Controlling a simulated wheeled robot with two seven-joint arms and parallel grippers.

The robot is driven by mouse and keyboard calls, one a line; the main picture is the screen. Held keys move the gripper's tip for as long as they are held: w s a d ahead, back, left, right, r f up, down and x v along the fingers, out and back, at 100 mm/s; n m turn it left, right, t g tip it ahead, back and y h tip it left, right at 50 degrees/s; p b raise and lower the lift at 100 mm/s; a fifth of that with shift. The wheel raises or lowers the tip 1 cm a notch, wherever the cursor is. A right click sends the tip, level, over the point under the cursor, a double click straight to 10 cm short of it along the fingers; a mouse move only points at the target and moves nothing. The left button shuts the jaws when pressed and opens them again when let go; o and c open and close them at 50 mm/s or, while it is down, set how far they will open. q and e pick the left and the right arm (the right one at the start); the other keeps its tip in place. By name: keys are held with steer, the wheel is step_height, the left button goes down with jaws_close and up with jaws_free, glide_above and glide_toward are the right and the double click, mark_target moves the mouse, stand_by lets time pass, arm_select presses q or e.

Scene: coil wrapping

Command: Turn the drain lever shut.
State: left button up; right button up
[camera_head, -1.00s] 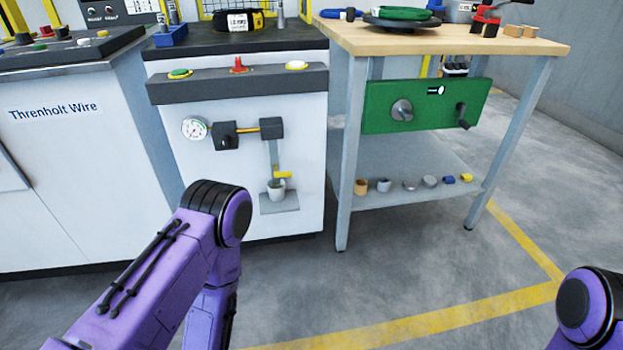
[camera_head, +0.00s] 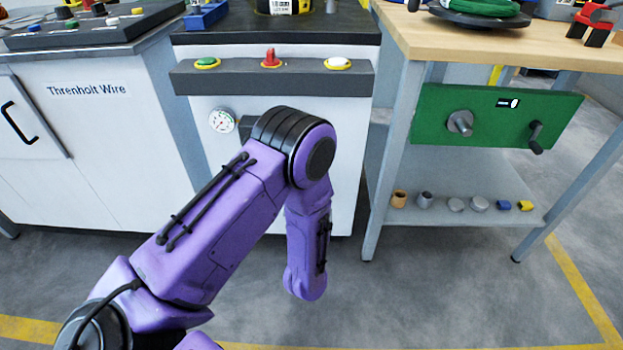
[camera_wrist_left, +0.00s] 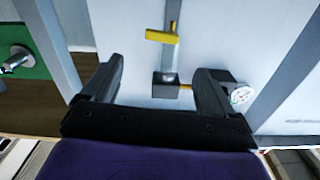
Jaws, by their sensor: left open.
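The yellow drain lever (camera_wrist_left: 161,36) shows in the left wrist view, where the scene appears upside down. It lies roughly crosswise over a grey vertical drain pipe (camera_wrist_left: 171,58), which runs from a dark block (camera_wrist_left: 166,86). My left gripper (camera_wrist_left: 157,66) is open and empty. Its two dark fingers stand apart on either side of the pipe's line in the picture, with the lever beyond the fingertips. I see no contact with the lever. In the head view my purple left arm hides the lever, the pipe and the left gripper. My right gripper is not in view.
A pressure gauge (camera_head: 222,120) sits on the white cabinet front (camera_head: 348,150), close to one finger in the wrist view (camera_wrist_left: 240,94). Above it a dark ledge (camera_head: 300,80) carries buttons and a red switch. A wooden bench with a green panel (camera_head: 430,120) stands to the right.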

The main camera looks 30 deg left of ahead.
arm_select(q)
steer(key=b+x, duration=0.2)
steer(key=x, duration=0.8)
steer(key=shift+a, duration=0.15)
